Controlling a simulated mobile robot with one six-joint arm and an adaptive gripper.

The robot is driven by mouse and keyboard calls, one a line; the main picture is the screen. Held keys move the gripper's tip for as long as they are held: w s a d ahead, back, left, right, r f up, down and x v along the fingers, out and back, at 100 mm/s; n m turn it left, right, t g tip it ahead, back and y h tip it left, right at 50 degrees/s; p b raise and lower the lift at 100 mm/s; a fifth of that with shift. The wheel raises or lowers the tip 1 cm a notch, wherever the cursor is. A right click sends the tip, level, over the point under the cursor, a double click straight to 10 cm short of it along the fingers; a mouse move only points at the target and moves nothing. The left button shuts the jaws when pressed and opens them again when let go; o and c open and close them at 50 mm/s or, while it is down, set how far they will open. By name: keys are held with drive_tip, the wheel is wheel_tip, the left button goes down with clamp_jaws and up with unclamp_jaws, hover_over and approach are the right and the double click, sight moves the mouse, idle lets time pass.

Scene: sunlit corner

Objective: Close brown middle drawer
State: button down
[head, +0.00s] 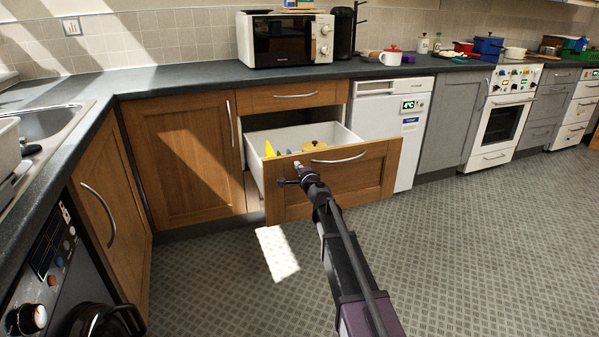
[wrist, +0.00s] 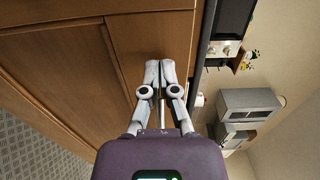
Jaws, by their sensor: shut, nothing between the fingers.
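The brown middle drawer (head: 345,184) stands pulled out from the wooden cabinet under the counter, below a shut narrow drawer (head: 292,95). It has a wood front, a curved metal handle (head: 338,158) and a white inside wall (head: 257,165). Yellow and tan items (head: 316,145) show inside it. My gripper (head: 297,165) is shut and empty, in front of the drawer front's upper left part, just left of the handle. In the wrist view my gripper (wrist: 160,68) has its fingers together over a brown wood panel (wrist: 140,42). I cannot tell whether they touch it.
A brown cupboard door (head: 185,150) is shut left of the drawer. A white appliance (head: 385,125) stands to its right. A microwave (head: 287,38) sits on the dark counter (head: 180,80). The patterned floor (head: 470,240) is clear on the right.

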drive_tip(key=shift+w+a, duration=0.1)
drive_tip(key=shift+w, duration=0.15)
